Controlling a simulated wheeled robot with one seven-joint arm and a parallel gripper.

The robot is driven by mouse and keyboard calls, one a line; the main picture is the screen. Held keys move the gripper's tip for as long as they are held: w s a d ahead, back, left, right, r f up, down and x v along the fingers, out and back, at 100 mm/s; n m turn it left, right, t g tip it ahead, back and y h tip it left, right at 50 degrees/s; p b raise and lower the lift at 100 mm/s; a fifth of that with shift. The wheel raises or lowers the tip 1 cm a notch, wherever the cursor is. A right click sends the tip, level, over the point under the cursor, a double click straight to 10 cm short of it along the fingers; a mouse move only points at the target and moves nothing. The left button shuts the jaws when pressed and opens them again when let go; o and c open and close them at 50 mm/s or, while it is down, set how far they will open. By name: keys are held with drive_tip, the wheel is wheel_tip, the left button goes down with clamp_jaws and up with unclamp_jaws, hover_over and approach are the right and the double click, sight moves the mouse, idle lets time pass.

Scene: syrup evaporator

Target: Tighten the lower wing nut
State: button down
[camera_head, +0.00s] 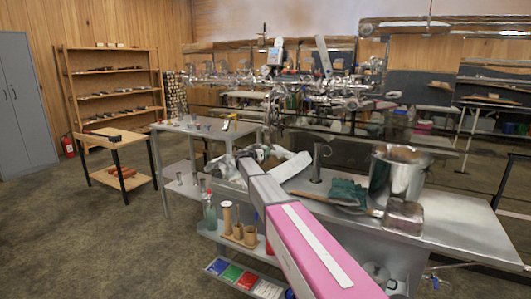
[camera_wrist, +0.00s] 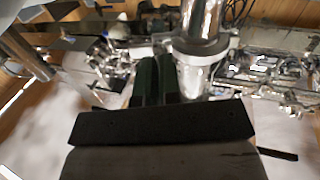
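I cannot make out the lower wing nut in either view. In the wrist view, two dark green fingers of my gripper (camera_wrist: 158,60) stand close together above the dark palm. Whether a narrow gap or a small part lies between them is unclear. A shiny metal pipe (camera_wrist: 202,22) with a flange stands just right of the fingertips, apparently beyond them. In the head view, my arm reaches forward and left across the bench, and my fingertips cannot be made out there. The shiny evaporator pipework (camera_head: 345,95) stands beyond the bench.
A metal bench (camera_head: 455,225) at the right carries a steel pot (camera_head: 393,178), a green cloth (camera_head: 347,190) and a metal scoop (camera_head: 403,216). A grey side table (camera_head: 205,131) stands left of my arm. Wooden shelves (camera_head: 110,82) stand at the back left.

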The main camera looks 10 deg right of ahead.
drive_tip(key=c, duration=1.6)
unclamp_jaws()
drive_tip(key=shift+n, duration=0.3)
